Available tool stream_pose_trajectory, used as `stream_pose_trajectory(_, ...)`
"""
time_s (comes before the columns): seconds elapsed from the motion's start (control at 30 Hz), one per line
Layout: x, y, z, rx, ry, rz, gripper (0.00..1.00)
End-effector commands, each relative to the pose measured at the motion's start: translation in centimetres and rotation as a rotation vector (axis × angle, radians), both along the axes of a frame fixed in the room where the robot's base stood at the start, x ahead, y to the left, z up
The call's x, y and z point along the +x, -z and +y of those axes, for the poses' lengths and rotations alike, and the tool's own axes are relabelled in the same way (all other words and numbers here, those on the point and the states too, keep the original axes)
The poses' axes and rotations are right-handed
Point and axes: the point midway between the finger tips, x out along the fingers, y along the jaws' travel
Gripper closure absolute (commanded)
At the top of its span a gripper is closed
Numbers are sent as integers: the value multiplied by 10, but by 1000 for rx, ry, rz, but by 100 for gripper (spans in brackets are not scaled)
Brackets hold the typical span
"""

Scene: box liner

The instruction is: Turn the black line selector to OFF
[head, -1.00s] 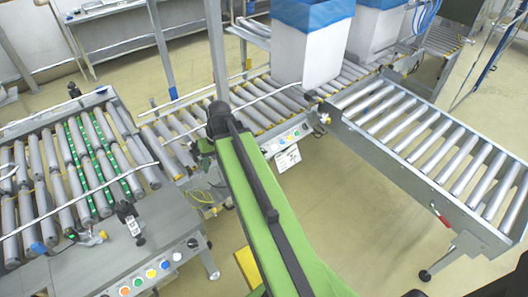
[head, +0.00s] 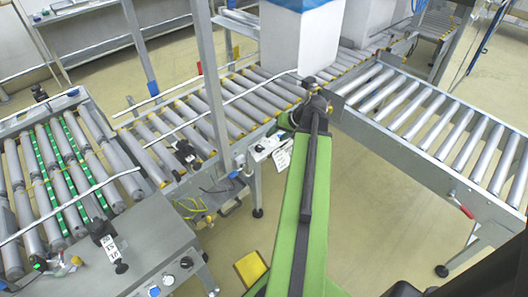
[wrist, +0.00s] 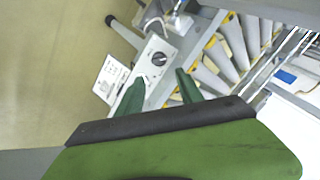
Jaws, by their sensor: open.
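In the wrist view a black selector knob (wrist: 159,58) sits on a light panel (wrist: 150,72) with small markings around it, too small to read. The knob's pointer direction is hard to make out. My gripper (wrist: 161,84) has its two green fingers apart and empty, on the near side of the knob and not around it. In the head view the arm's end covers the gripper and part of this panel (head: 263,148). Another black knob (head: 186,263) is on the near-left control panel.
A white sheet (head: 283,159) hangs below the far panel. A roller conveyor (head: 195,125) runs behind it, with a tall white box (head: 298,40) on it. Another roller conveyor (head: 440,125) stands at right. Grey posts (head: 209,80) rise at left of the arm.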

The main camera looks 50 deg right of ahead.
Motion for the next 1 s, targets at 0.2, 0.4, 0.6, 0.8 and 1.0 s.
stream_pose_trajectory(0.2, 29, 59, -2, -1, 8, 0, 56)
stream_pose_trajectory(0.4, 53, 94, -2, 1, 13, 0, 56)
stream_pose_trajectory(0.6, 67, 109, 0, 1, 15, 1, 56)
stream_pose_trajectory(0.8, 68, 109, 0, 2, 16, 1, 56)
stream_pose_trajectory(1.0, 68, 108, -1, 2, 16, 1, 66)
